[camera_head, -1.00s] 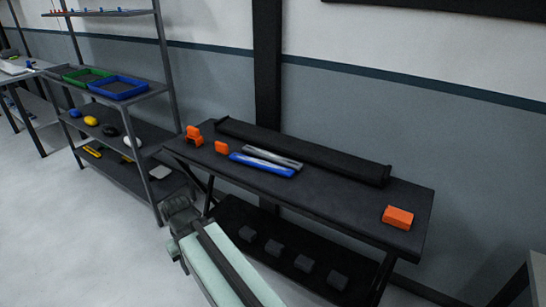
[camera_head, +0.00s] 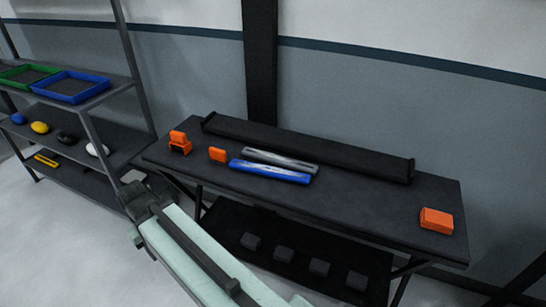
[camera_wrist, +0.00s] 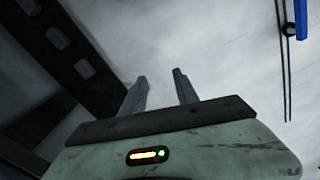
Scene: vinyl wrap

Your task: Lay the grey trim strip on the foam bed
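The grey trim strip (camera_head: 280,160) lies on the dark workbench, just behind a blue strip (camera_head: 270,172). Behind both, a long black trough-like piece (camera_head: 310,146) with raised ends runs along the back of the bench; it appears to be the foam bed and looks empty. In the wrist view my gripper (camera_wrist: 161,88) has its two fingers apart with nothing between them. In the head view my pale green arm reaches in front of the bench at lower left, apart from the strips; the fingers cannot be made out there.
Orange blocks stand on the bench (camera_head: 370,205): two at the left (camera_head: 180,143) (camera_head: 217,155), one at the right (camera_head: 437,220). Dark blocks sit on its lower shelf (camera_head: 230,215). A rack (camera_head: 93,125) at left holds green and blue trays (camera_head: 70,88). Floor is open at lower left.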

